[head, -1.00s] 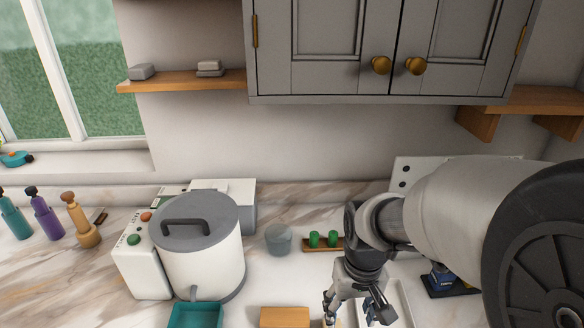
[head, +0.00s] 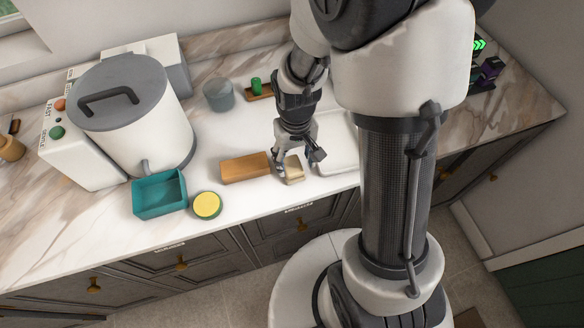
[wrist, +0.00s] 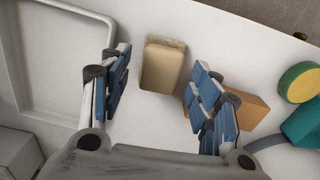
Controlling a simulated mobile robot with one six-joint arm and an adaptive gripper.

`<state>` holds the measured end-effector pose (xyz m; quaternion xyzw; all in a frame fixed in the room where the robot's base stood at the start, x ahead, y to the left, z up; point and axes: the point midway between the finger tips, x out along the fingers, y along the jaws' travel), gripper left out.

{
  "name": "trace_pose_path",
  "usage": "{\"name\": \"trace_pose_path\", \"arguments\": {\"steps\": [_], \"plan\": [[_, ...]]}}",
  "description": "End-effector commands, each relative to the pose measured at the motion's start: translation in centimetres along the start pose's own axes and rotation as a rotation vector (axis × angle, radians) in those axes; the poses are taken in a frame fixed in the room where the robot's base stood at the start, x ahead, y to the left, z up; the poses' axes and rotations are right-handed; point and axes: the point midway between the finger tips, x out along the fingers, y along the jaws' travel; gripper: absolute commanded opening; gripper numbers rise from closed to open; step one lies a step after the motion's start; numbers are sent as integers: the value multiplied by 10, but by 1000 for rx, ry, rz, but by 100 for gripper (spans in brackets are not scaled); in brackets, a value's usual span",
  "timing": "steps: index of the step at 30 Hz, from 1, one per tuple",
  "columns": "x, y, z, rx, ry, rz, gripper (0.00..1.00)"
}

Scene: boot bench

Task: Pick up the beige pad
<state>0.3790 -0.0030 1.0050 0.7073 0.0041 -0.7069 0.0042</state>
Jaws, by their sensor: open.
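The beige pad (head: 293,170) is a small pale block on the white counter, between the orange-brown block and the white tray. In the wrist view the pad (wrist: 162,65) lies between and slightly beyond the fingertips. My gripper (head: 297,158) is open just above the pad, one finger to each side in the head view. In the wrist view my gripper (wrist: 158,88) shows blue finger pads wide apart with nothing held. I cannot tell the exact height of the fingertips above the counter.
The orange-brown block (head: 246,168) lies close on the pad's left. The white tray (head: 341,160) is close on its right. A teal bin (head: 160,196) and a yellow-topped green round tin (head: 207,205) stand farther left. The counter's front edge is near.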

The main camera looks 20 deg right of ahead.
Motion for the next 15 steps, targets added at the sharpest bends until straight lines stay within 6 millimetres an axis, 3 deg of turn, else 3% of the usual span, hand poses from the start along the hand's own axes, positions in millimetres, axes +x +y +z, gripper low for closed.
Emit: {"name": "trace_pose_path", "arguments": {"steps": [12, 15], "plan": [[50, -3, -3, 0, -4, 0, 57], [53, -3, -4, 0, 0, 0, 57]]}}
